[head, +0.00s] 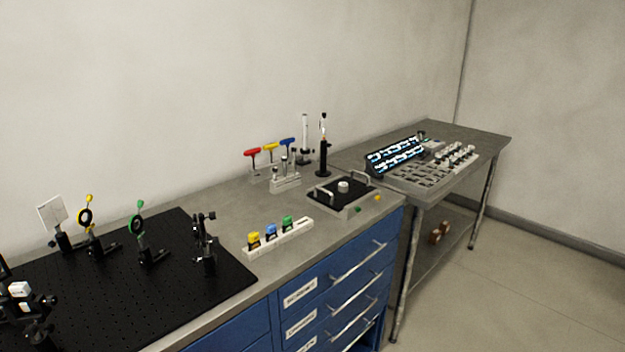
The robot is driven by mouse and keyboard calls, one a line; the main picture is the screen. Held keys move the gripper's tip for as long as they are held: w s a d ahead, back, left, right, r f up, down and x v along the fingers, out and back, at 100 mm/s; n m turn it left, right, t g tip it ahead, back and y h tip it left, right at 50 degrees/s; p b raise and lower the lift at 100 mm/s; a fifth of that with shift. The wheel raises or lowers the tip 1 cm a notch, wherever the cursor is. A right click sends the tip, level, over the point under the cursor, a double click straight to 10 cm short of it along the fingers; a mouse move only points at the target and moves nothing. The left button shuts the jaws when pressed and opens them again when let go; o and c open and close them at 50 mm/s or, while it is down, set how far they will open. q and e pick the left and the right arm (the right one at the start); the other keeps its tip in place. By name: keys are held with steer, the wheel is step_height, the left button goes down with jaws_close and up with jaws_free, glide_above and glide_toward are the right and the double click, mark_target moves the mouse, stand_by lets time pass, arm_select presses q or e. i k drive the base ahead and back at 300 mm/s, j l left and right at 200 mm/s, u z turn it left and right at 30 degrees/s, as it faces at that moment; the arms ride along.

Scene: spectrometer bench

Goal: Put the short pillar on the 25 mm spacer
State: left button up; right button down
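Neither of my grippers is in the head view. I cannot tell for sure which piece is the short pillar or which is the 25 mm spacer. A small pale round piece (343,186) sits on the black top of a tray with two handles (351,208) near the right end of the bench. Several short metal posts stand in a light block (286,184) left of the tray. A tall silver post (305,133) and a black post with a silver top (323,157) stand behind, apart from the tray. No labels on these are readable.
The black breadboard (190,309) with optics mounts fills the left. A white rack with yellow, blue and green pieces (279,237) lies near the front edge. Coloured-handle tools (270,147) stand at the back. A side table (479,133) bears a grey compartment tray (432,185).

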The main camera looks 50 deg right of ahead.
mark_target(342, 184)
steer(key=l+u, duration=0.1)
steer(key=l, duration=0.4)
steer(key=k+l+u, duration=0.1)
steer(key=l, duration=0.4)
steer(key=k+l+u, duration=0.1)
steer(key=l, duration=0.4)
steer(key=k+l+u, duration=0.1)
steer(key=l, duration=0.4)
steer(key=k+l, duration=0.15)
steer(key=l, duration=0.35)
steer(key=u, duration=0.05)
